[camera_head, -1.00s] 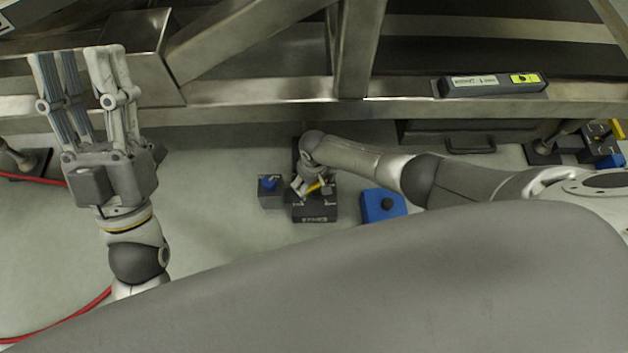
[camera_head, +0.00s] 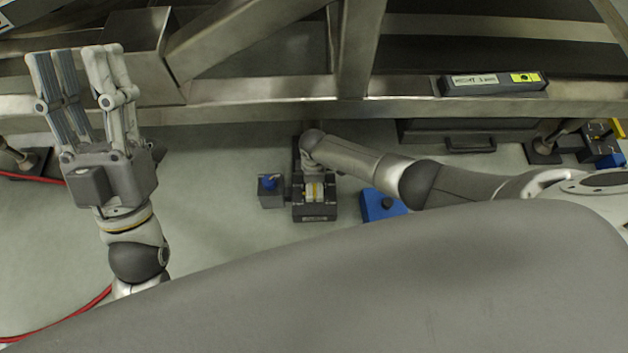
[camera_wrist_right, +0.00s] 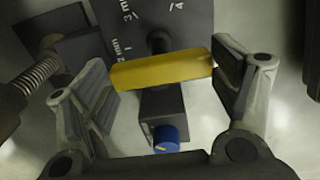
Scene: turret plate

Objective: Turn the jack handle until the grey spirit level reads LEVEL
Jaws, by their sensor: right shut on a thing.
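The grey spirit level (camera_head: 492,88) lies on the metal frame beam at upper right in the head view. It has a yellow-green vial and a pale label whose small text I cannot read surely. The yellow jack handle (camera_wrist_right: 160,70) spans between the fingers of my right gripper (camera_wrist_right: 165,75) in the right wrist view, and the gripper is shut on it. My left gripper (camera_head: 80,75) is raised at the left with fingers apart, empty.
A grey block with a blue knob (camera_head: 270,192) stands left of the jack and a blue box with a black knob (camera_head: 382,205) to its right. The metal frame (camera_head: 230,105) runs behind. A red cable (camera_head: 60,330) lies on the floor at left.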

